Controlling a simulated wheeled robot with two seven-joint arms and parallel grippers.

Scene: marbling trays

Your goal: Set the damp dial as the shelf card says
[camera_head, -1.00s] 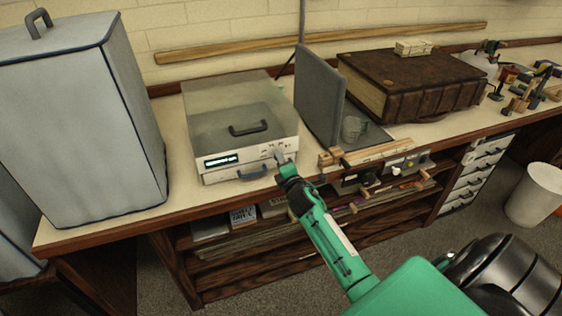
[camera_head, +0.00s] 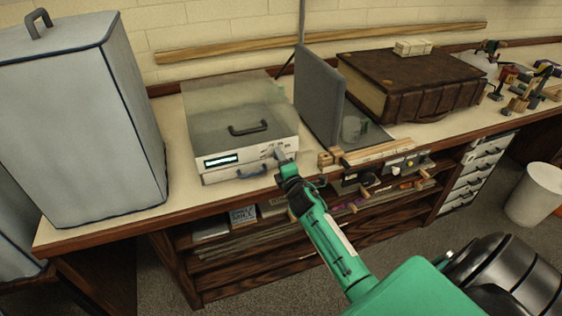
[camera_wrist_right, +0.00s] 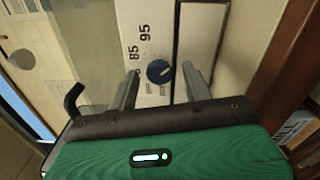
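A white box device (camera_head: 250,160) with a grey lid stands on the bench, with a small lit display (camera_head: 221,160) on its front. In the wrist view a dark blue dial (camera_wrist_right: 159,72) with a pale pointer mark sits on its white panel (camera_wrist_right: 133,20), beside the printed numbers 85 and 95. My right gripper (camera_wrist_right: 162,84) is open, its fingers on either side of the dial with gaps showing; it also shows at the device's front right in the head view (camera_head: 280,155). A card-like white and blue item (camera_head: 243,214) lies on the shelf below; its text is unreadable. My left gripper is out of view.
A large grey covered box (camera_head: 80,130) stands left of the device. A grey upright panel (camera_head: 320,95) and a thick brown book (camera_head: 410,85) stand to the right. Wooden strips (camera_head: 380,153) lie at the bench's front edge. A white bin (camera_head: 535,193) is on the floor.

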